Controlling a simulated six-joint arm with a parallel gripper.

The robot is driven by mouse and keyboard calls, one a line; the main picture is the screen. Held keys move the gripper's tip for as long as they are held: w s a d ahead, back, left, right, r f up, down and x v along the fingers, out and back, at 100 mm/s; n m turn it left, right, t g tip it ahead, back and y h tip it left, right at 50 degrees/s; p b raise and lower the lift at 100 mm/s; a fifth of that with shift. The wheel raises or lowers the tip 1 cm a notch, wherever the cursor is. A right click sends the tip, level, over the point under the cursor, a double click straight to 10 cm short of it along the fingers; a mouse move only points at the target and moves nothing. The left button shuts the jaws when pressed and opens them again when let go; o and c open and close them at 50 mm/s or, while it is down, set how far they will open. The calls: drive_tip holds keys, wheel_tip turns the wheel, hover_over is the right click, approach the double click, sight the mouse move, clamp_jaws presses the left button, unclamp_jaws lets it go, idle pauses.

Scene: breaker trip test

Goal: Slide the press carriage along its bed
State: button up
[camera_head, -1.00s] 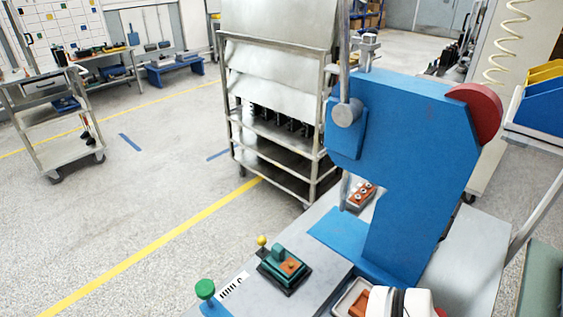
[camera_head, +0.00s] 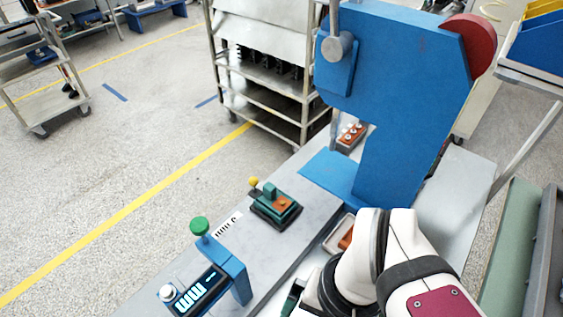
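A blue press frame (camera_head: 395,110) stands on a grey bench, with a red round part at its upper right and a grey ram at its left. A small green block with an orange patch on a dark base (camera_head: 276,208) sits on the grey bed plate (camera_head: 305,232) in front of the press; it looks like the carriage, but I cannot be sure. My white arm crosses the lower right. My gripper is not in view, and the arm is well to the right of and below the green block.
A yellow knob (camera_head: 254,182) stands beside the green block. A green knob (camera_head: 200,226) stands near a blue display box (camera_head: 205,288). An orange button box (camera_head: 351,136) sits behind, by the press. A shelved metal cart (camera_head: 265,85) is beyond the bench.

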sight(254, 178)
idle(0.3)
